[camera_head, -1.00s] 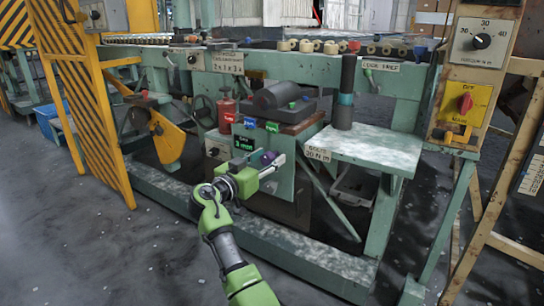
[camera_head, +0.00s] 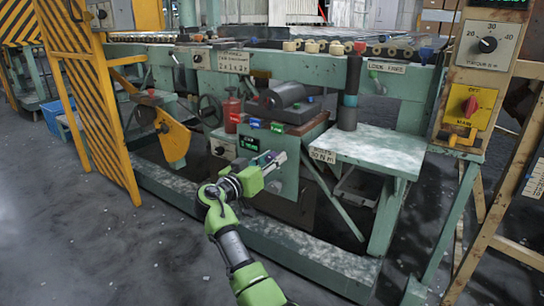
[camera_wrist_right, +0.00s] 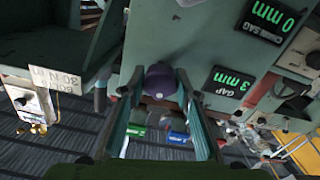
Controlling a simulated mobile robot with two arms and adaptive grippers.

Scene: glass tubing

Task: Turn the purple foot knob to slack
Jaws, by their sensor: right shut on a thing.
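My right gripper (camera_head: 277,162) reaches the front of a green machine cabinet (camera_head: 286,182), below a small display. In the right wrist view the dark purple knob (camera_wrist_right: 160,80) sits between the tips of my two right fingers, and the gripper (camera_wrist_right: 159,88) is shut on it. In the head view the knob is mostly hidden by the gripper. Beside it in the wrist view, one display (camera_wrist_right: 230,82) reads GAP 3 mm and another (camera_wrist_right: 270,15) reads 0 mm. My left gripper is in neither view.
A pale side shelf (camera_head: 365,150) with a dark upright cylinder (camera_head: 349,95) stands right of the cabinet. A yellow striped guard (camera_head: 85,100) stands at left. The floor in front is clear.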

